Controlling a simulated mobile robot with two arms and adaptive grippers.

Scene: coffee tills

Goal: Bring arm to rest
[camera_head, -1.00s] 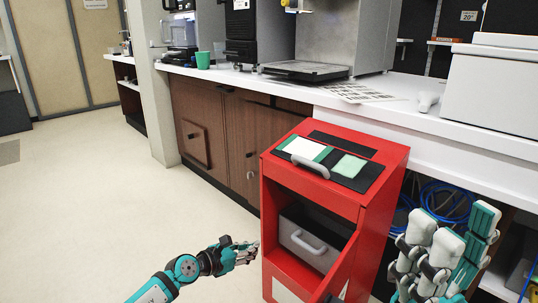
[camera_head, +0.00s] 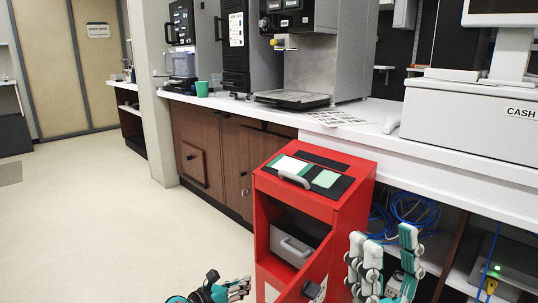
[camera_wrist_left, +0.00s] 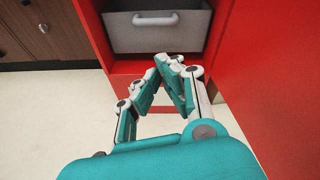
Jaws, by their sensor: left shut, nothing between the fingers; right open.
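My left gripper (camera_head: 240,289) is low at the bottom of the head view, just left of the red cabinet's open front. It is shut and empty. In the left wrist view its fingers (camera_wrist_left: 162,75) meet in front of the red cabinet, below the grey drawer. My right gripper (camera_head: 382,245) is raised at the lower right, fingers pointing up and apart, with nothing in it. It stands right of the red cabinet, in front of the counter.
The red cabinet (camera_head: 340,215) stands open, with a grey drawer (camera_head: 292,246) inside and its door swung forward. A white counter (camera_head: 450,150) runs behind, carrying coffee machines, a green cup (camera_head: 202,89) and a cash drawer (camera_head: 470,115). Floor at left is clear.

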